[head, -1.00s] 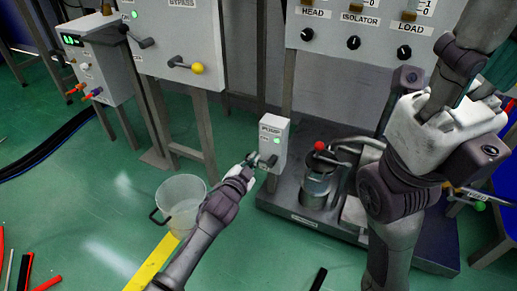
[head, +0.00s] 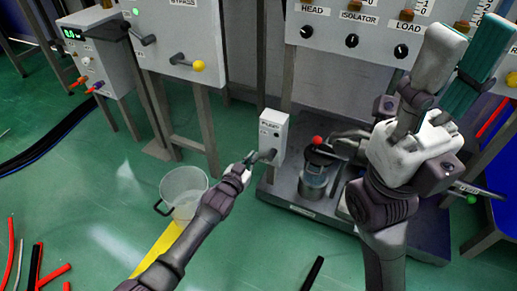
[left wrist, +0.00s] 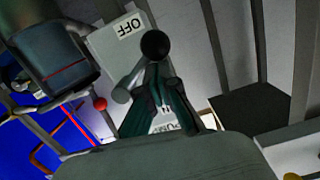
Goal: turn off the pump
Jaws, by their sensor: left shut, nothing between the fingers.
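The pump box (head: 274,133) is a small light-grey box with a PUMP label on its face, standing by the metal base. No lit green lamp shows on it. Its lever has a black ball knob (left wrist: 155,46) on a grey rod, which points toward the OFF label in the left wrist view. My left gripper (head: 250,160) is shut and empty at the lever. In the left wrist view its fingertips (left wrist: 156,68) are just beside the knob; I cannot tell whether they touch. My right gripper (head: 465,65) is raised at the right with its fingers apart, holding nothing.
A metal pot (head: 313,180) and a red knob (head: 317,140) are right of the pump box on the dark base. A clear bucket (head: 184,190) stands on the floor at left. Control panels (head: 345,45) stand behind.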

